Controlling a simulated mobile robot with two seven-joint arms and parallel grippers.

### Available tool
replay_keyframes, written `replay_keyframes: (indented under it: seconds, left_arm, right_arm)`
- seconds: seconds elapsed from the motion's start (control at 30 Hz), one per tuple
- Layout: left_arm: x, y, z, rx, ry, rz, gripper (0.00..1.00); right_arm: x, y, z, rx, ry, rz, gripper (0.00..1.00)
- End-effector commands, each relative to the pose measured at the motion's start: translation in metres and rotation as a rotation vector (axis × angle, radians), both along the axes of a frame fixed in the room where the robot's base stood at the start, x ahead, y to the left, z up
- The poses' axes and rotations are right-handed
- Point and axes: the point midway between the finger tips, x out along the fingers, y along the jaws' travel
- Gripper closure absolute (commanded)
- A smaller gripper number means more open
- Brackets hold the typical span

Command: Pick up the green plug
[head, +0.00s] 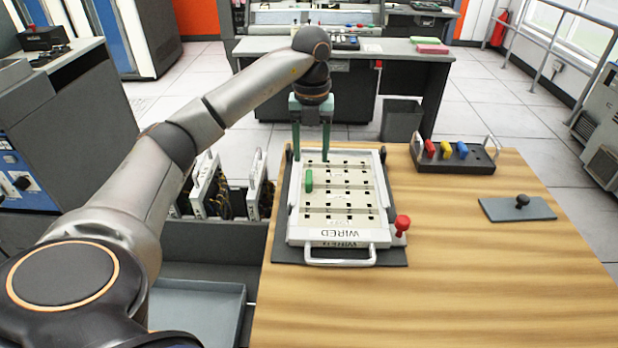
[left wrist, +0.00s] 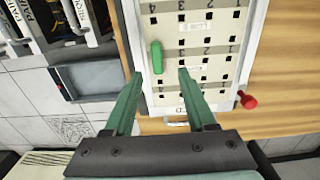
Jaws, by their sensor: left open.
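The green plug (head: 309,180) stands in a hole at the left side of the white plugboard panel (head: 328,235), which is labelled WIRED and lies on a dark base on the wooden table. The plug also shows in the left wrist view (left wrist: 157,57), just beyond the left fingertip. My left gripper (head: 311,157) is open and empty over the far end of the panel. In the left wrist view its two green fingers (left wrist: 160,73) are apart, with nothing between them. My right gripper is not in view.
A red knob (head: 402,223) sticks up at the panel's right edge. A dark rack (head: 470,161) with red, yellow and blue plugs and a grey plate (head: 497,209) with a black knob are to the right. The table's front right is clear.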

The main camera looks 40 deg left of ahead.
Motion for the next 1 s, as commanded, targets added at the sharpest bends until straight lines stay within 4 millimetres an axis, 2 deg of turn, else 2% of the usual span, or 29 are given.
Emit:
replay_keyframes:
  seconds: [0.17, 0.5, 0.8, 1.0]
  left_arm:
    - [0.0, 0.001, -0.013, 0.001, -0.001, 0.001, 0.44]
    - [0.001, 0.008, -0.058, 0.001, 0.001, 0.001, 0.44]
    - [0.001, 0.008, -0.062, 0.001, -0.002, 0.001, 0.44]
    - [0.001, 0.008, -0.061, 0.001, -0.002, 0.001, 0.66]
  right_arm:
    - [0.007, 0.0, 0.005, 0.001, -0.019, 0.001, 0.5]
    - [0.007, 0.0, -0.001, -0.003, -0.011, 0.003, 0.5]
    - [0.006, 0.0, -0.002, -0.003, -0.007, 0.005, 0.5]
    - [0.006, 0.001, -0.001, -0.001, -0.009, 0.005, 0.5]
